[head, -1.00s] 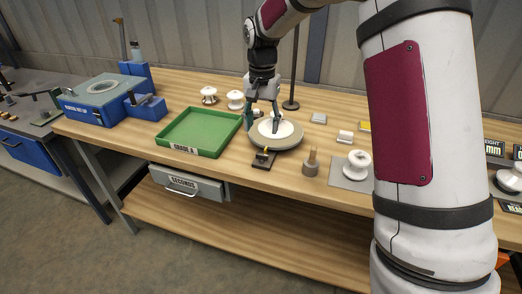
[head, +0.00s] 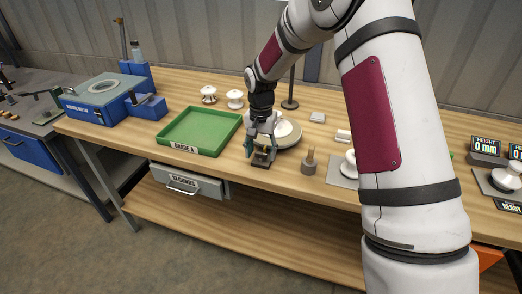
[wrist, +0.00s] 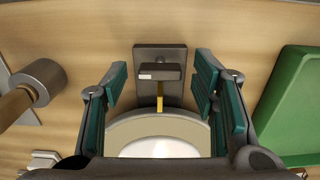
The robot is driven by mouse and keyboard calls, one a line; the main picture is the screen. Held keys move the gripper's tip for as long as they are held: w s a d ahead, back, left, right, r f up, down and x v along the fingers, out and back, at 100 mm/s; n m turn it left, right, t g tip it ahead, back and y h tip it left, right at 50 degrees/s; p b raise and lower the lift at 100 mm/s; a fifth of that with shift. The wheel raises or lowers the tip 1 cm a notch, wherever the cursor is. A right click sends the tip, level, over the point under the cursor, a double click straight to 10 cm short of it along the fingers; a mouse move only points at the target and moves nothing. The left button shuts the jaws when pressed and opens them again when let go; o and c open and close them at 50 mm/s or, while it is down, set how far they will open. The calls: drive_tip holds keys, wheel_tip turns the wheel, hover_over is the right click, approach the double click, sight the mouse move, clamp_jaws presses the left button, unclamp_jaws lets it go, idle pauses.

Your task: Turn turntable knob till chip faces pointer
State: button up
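The turntable (head: 289,143) is a pale round disc bearing a white insulator (head: 284,127); both are partly hidden by my gripper in the head view. In the wrist view the turntable rim (wrist: 160,126) shows at the bottom centre. The pointer (wrist: 160,90) is a yellow strip on a dark block and base plate (wrist: 160,54), aimed at the disc. My gripper (head: 261,153) is open above the pointer block at the turntable's front edge. In the wrist view its teal-padded fingers (wrist: 160,84) stand apart with nothing gripped. I cannot make out a chip or a turntable knob.
A green tray (head: 162,139) lies left of the turntable. A grey cylinder with a wooden handle (head: 310,160) stands close on the right. Two white insulators (head: 235,99) and a dark stand (head: 290,103) are behind. A grey drawer (head: 190,184) hangs below the bench.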

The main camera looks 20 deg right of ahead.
drive_tip(key=c, duration=1.1)
drive_tip(key=shift+o, duration=0.2)
drive_tip(key=shift+n, duration=0.3)
drive_tip(key=n+b, duration=0.1)
drive_tip(key=n, duration=1)
drive_tip(key=shift+b, duration=0.3)
drive_tip(key=o, duration=1.2)
drive_tip(key=shift+c, duration=0.2)
